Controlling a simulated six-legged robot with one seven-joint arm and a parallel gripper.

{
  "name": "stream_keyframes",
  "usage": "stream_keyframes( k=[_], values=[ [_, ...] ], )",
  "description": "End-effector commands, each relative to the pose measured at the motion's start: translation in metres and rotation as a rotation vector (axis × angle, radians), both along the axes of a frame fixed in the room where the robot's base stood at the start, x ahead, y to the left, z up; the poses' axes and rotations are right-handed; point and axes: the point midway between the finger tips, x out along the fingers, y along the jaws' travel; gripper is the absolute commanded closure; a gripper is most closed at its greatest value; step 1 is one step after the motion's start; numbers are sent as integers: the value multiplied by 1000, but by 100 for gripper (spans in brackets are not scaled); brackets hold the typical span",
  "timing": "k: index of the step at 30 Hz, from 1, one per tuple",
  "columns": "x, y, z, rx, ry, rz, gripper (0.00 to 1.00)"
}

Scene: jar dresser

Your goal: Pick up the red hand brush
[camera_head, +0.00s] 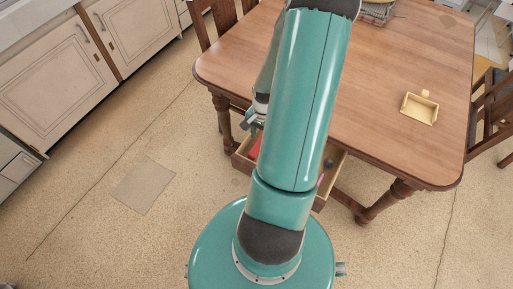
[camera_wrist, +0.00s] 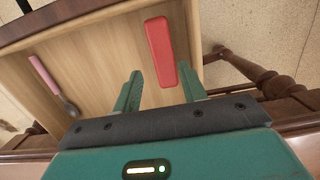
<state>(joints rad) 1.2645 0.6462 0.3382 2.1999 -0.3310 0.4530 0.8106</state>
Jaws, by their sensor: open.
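The red hand brush (camera_wrist: 159,46) lies in an open wooden drawer (camera_wrist: 107,55), its long side running away from me in the wrist view. A small patch of red (camera_head: 256,146) shows in the drawer (camera_head: 241,162) in the head view, mostly hidden behind my arm. My gripper (camera_wrist: 160,70) is open and empty above the drawer, with its two fingers on either side of the brush's near end in the picture. I cannot tell how far above the brush the fingertips are. In the head view my gripper (camera_head: 250,121) is partly hidden at the table's edge.
A pink-handled utensil (camera_wrist: 45,75) with a grey end lies left in the drawer. The wooden table (camera_head: 385,65) overhangs the drawer and carries a yellow dustpan (camera_head: 420,108) and a basket (camera_head: 377,14). Table legs (camera_head: 384,202) and chairs (camera_head: 492,115) stand close. Floor at left is clear.

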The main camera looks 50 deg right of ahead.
Motion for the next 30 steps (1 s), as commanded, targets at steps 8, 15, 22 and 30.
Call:
stream_keyframes(
  k=[8, 15, 22, 30],
  values=[
    [3, 5, -23, 1, 1, 4, 58],
    [7, 11, -56, 3, 2, 6, 58],
    [8, 11, -68, 0, 0, 5, 58],
    [8, 11, -68, -1, -1, 5, 84]
  ],
)
